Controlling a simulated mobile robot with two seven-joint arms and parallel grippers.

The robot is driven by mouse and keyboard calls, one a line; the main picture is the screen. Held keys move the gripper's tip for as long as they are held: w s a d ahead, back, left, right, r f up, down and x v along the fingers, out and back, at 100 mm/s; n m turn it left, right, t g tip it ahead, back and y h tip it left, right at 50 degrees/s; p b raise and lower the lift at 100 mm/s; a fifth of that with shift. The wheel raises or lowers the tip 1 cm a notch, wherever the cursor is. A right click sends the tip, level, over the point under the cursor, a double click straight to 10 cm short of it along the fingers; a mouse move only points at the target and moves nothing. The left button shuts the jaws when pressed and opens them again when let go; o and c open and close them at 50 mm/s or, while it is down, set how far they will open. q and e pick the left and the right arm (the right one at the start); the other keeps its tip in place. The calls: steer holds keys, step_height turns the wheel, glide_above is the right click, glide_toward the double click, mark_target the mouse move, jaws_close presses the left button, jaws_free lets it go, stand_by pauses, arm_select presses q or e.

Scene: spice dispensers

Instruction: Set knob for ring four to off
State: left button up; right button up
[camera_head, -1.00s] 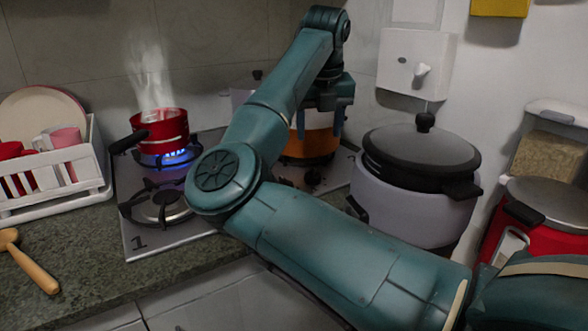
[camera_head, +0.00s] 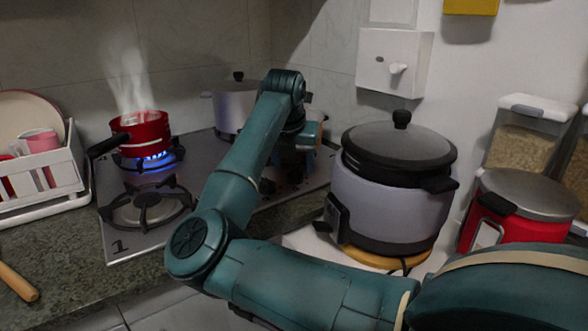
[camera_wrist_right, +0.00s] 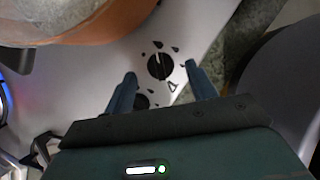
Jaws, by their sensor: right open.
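A black round knob (camera_wrist_right: 160,66) with flame marks around it sits on the grey stove top; the mark beside it looks like a 4. A second dark knob (camera_wrist_right: 142,101) is partly hidden behind a finger. My right gripper (camera_wrist_right: 160,76) is open, its two fingers to either side of the first knob in the wrist view; I cannot tell whether they touch it. In the head view, my right gripper (camera_head: 306,138) is over the stove's right part, and my arm hides most of the knobs. My left gripper is not in view.
An orange-brown pot (camera_wrist_right: 90,25) stands close beside the knobs. A red pot (camera_head: 140,128) steams over a blue flame. A grey pot (camera_head: 235,105) stands at the back. A rice cooker (camera_head: 388,205) stands right of the stove, a dish rack (camera_head: 45,190) left.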

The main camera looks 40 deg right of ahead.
steer(key=shift+x, duration=1.25)
steer(key=shift+c, duration=0.6)
steer(key=c, duration=0.9)
steer(key=shift+o, duration=0.2)
